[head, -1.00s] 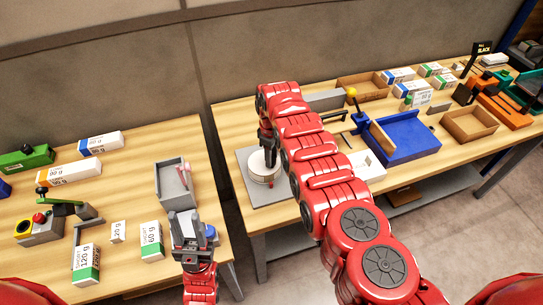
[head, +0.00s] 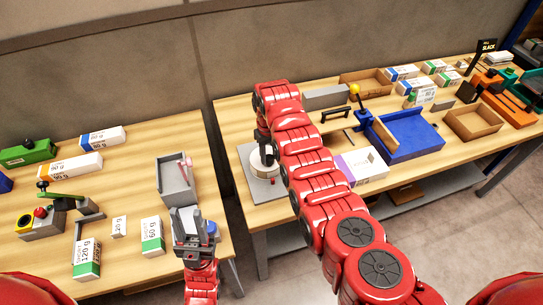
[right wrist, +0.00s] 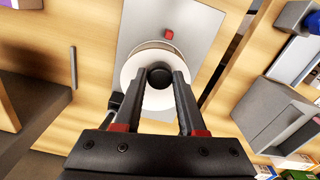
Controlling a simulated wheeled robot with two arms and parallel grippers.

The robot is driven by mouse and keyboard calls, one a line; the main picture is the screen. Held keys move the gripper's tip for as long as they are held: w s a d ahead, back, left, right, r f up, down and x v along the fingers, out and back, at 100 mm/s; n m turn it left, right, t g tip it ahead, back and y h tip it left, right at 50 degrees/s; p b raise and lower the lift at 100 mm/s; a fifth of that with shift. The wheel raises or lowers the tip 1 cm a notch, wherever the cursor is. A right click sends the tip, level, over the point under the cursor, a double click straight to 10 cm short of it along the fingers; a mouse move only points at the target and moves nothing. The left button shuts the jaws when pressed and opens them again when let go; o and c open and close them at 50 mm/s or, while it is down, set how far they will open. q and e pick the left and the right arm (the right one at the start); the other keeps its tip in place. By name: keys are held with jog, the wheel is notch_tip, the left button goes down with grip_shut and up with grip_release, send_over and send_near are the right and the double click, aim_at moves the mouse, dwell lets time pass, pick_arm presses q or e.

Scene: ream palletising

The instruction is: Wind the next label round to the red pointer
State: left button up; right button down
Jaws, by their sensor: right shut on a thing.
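A round white label reel (right wrist: 133,68) with a black centre knob (right wrist: 159,77) sits on a grey plate (right wrist: 205,30). The red pointer (right wrist: 168,34) is a small block on the plate, just beyond the reel's rim and apart from it. My right gripper (right wrist: 160,78) is shut on the knob, one finger on each side. In the head view the reel (head: 262,170) is partly hidden by my right arm. Any labels on the reel are too small to make out. My left gripper (head: 187,212) is open and empty over the left table's near right corner.
On the left table are a grey holder (head: 178,185), several paper reams and a green device (head: 28,152). On the right table are a white and purple box (head: 365,165), a blue tray (head: 412,138) and cardboard trays (head: 472,122). A floor gap separates the tables.

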jog(key=m+b, duration=0.2)
jog(key=b, duration=0.1)
jog(key=a+m+b, duration=0.1)
jog(key=m+b, duration=0.1)
jog(key=shift+a+f, duration=0.1)
jog(key=shift+f, duration=0.15)
jog(key=shift+a+r+m+b, duration=0.15)
jog(key=shift+m+b, duration=0.45)
jog(key=shift+b, duration=0.05)
jog(key=shift+a+r+m+b, duration=0.1)
jog(key=shift+a+m+b, duration=0.05)
jog(key=shift+m+b, duration=0.45)
jog(key=c, duration=0.5)
grip_release()
